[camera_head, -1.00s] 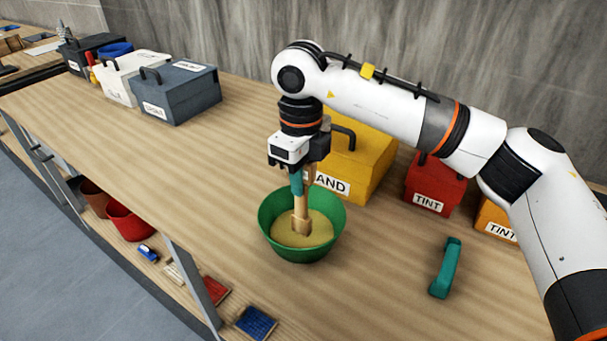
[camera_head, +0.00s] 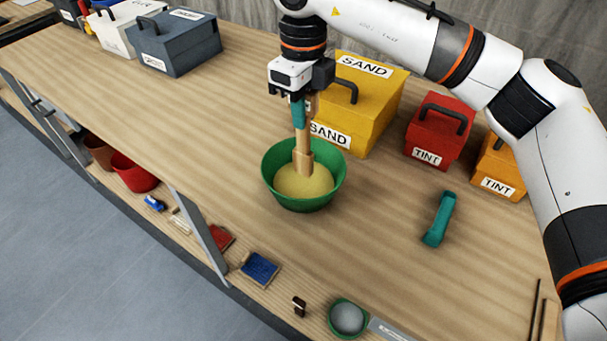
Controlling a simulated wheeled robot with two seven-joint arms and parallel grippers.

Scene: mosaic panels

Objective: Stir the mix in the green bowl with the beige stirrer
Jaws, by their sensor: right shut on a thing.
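The green bowl (camera_head: 304,204) stands on the wooden bench and holds a sandy yellow mix (camera_head: 303,184). My right gripper (camera_head: 300,97) is above the bowl, shut on the upper part of the beige stirrer (camera_head: 303,150). The stirrer is close to upright, and its lower end is in the bowl at the mix; its tip is hidden there. A teal piece shows at the gripper fingers, beside the top of the stirrer. My left gripper is not in view.
A yellow SAND box (camera_head: 375,105) stands close behind the bowl. Red (camera_head: 440,132) and orange (camera_head: 500,168) TINT boxes are to the right. A teal handle-shaped object (camera_head: 439,219) lies right of the bowl. A grey box (camera_head: 178,45) is at the far left. The bench left of the bowl is clear.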

